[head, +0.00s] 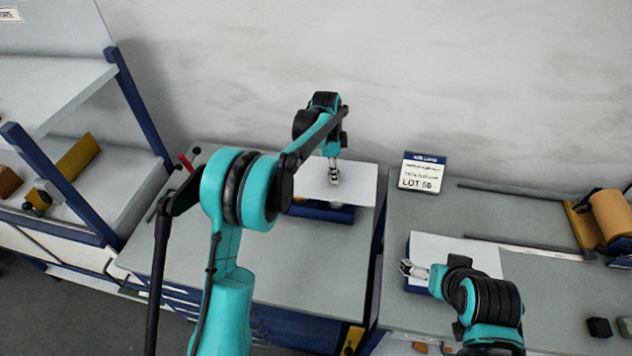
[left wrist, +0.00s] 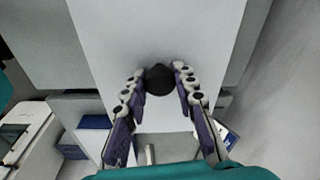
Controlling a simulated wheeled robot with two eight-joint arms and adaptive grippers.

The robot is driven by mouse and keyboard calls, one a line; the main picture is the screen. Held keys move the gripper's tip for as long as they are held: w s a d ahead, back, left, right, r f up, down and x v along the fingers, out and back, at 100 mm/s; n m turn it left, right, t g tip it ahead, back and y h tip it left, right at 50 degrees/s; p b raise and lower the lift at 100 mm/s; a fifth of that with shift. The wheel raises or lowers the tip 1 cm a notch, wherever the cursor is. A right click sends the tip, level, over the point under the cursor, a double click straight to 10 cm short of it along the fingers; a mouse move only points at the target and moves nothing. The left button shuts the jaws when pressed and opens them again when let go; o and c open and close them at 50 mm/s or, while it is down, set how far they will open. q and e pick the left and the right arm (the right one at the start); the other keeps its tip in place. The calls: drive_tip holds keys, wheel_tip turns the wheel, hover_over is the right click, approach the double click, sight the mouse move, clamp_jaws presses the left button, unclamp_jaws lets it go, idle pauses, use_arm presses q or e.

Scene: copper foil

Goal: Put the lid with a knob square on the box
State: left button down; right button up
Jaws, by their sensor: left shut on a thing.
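The lid (head: 357,184) is a flat pale panel. My left gripper (head: 334,176) is above it, with its fingers shut on the lid's dark round knob (left wrist: 159,80). In the left wrist view the fingers close on the knob from both sides, and the lid (left wrist: 120,30) spreads out beneath them. The blue box (head: 325,213) shows below the lid's front edge in the head view. The lid hides most of it, and the lid reaches farther right than the visible blue front. I cannot tell whether they touch. My right gripper (head: 412,270) is by a white panel; its jaws are too small to read.
The white panel (head: 455,248) with a blue edge lies on the right bench. A LOT sign (head: 421,173) stands behind it. An orange-brown roll (head: 610,213) is at far right. Shelves (head: 75,160) stand at left. The left bench (head: 185,235) is clear in front.

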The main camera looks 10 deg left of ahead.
sight(318, 171)
use_arm(q)
drive_tip(key=a+f, duration=0.1)
drive_tip(key=w+a+f, duration=0.1)
drive_tip(key=a, duration=0.1)
drive_tip(key=w+a+f, duration=0.1)
drive_tip(key=a, duration=0.1)
drive_tip(key=shift+a+f+b, duration=0.1)
drive_tip(key=shift+f+b, duration=0.5)
drive_tip(key=shift+f, duration=1.6)
drive_tip(key=shift+f+b, duration=0.55)
drive_tip(key=shift+f, duration=0.05)
drive_tip(key=c, duration=1.2)
unclamp_jaws()
drive_tip(key=shift+r, duration=0.15)
